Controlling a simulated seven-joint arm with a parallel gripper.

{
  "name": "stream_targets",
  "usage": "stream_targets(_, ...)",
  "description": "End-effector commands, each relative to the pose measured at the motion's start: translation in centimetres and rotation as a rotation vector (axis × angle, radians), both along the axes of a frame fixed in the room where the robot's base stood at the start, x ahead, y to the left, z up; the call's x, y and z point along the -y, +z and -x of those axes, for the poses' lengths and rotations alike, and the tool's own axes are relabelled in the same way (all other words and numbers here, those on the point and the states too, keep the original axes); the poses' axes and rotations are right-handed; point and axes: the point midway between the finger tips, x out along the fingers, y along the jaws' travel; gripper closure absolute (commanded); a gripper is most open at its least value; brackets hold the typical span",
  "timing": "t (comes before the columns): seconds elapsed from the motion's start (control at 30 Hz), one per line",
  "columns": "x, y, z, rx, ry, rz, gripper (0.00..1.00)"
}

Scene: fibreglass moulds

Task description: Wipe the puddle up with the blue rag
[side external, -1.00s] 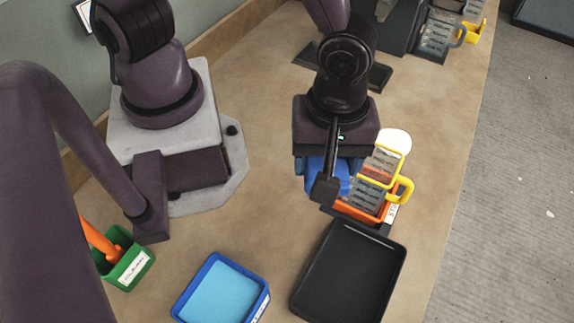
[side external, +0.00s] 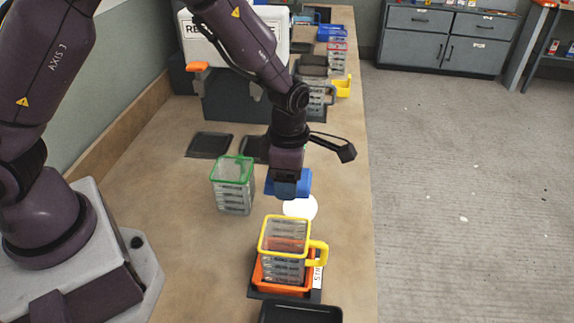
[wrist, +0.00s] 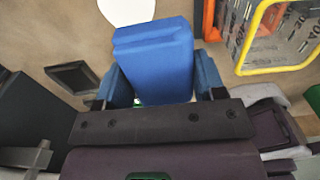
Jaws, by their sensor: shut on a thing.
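The puddle (side external: 300,208) is a white round patch on the tan bench, behind the yellow-rimmed jug. It is partly cut off at the top edge of the wrist view (wrist: 125,9). The blue rag (side external: 289,184) looks like a folded block in my gripper (side external: 288,178). In the wrist view the rag (wrist: 155,62) sits between the two fingers, and its far end overlaps the puddle's near edge in the picture. My gripper is shut on the rag, just behind the puddle in the side view. I cannot tell whether the rag touches the bench.
A yellow-rimmed clear jug (side external: 283,248) stands in an orange tray (side external: 258,276) just in front of the puddle. A green-rimmed clear container (side external: 232,185) stands to the left. Dark flat trays (side external: 209,145) lie behind. The bench between wall and green-rimmed container is clear.

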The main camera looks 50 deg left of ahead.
Motion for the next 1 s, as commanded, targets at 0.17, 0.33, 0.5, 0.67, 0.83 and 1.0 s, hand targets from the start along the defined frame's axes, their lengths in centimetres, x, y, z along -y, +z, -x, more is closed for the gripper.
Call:
stream_targets(0.17, 0.0, -2.3, 0.0, -0.001, -0.002, 0.001, 0.56)
stream_targets(0.33, 0.0, -3.5, 0.0, 0.000, -0.002, 0.000, 0.56)
stream_targets(0.5, 0.0, -5.0, 0.0, -0.001, -0.002, 0.001, 0.56)
stream_targets(0.67, 0.0, -6.4, 0.0, 0.000, -0.002, 0.000, 0.56)
stream_targets(0.83, 0.0, -8.0, 0.0, 0.000, -0.003, 0.000, 0.56)
stream_targets(1.0, 0.0, -9.6, 0.1, -0.001, -0.004, 0.000, 0.56)
